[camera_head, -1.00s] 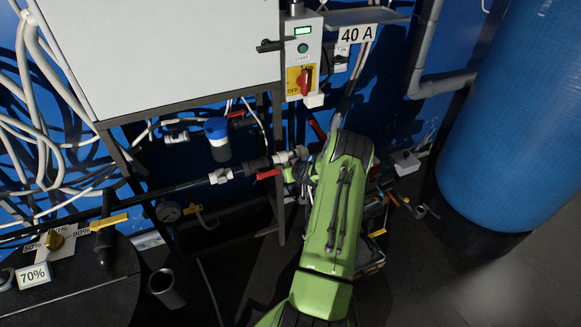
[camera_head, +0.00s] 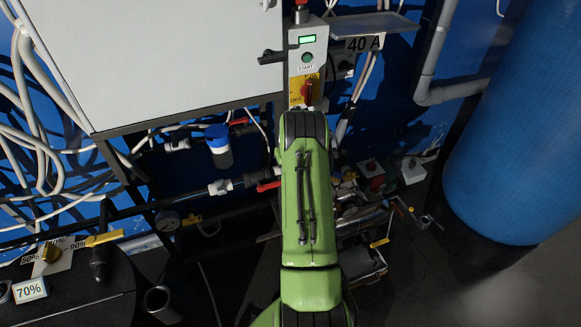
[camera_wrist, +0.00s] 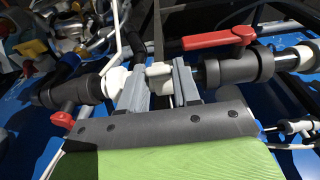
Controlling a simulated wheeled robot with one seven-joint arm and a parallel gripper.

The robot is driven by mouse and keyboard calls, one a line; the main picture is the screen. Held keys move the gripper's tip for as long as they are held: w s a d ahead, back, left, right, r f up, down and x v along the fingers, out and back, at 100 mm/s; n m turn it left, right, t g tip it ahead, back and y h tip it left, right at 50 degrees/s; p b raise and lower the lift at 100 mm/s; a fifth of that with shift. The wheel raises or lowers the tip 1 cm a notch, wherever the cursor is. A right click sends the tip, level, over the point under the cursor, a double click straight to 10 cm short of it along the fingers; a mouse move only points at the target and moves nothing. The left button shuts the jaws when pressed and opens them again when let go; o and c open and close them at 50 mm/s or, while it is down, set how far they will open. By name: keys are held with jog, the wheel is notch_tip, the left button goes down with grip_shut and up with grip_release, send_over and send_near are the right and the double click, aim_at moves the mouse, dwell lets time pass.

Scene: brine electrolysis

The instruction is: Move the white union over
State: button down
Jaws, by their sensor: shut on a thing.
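In the wrist view, my gripper (camera_wrist: 159,84) has its two grey fingers on either side of a small white block-like fitting, the white union (camera_wrist: 159,72), and is shut on it. Another white collar (camera_wrist: 115,79) sits just left of the left finger, beside a dark valve body (camera_wrist: 78,92). A second dark valve (camera_wrist: 238,67) with a red lever (camera_wrist: 218,40) is just right of the right finger. In the head view my green arm hides the gripper and the union. Whether the union touches either valve is unclear.
In the head view, a dark pipe run with a white fitting (camera_head: 220,187) and a red lever (camera_head: 269,185) lies left of my arm. A control box (camera_head: 308,60) is above it. A blue tank (camera_head: 518,130) stands right. Clutter lies low behind the arm.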

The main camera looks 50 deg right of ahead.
dwell(0.5)
jog(key=c, duration=0.9)
grip_release()
jog(key=shift+w, duration=0.1)
jog(key=r, duration=0.5)
jog(key=s+r, duration=0.1)
jog(key=r, duration=0.4)
jog(key=s+a+r, duration=0.1)
jog(key=r, duration=0.4)
jog(key=shift+s+a+r, duration=0.1)
jog(key=shift+r, duration=0.15)
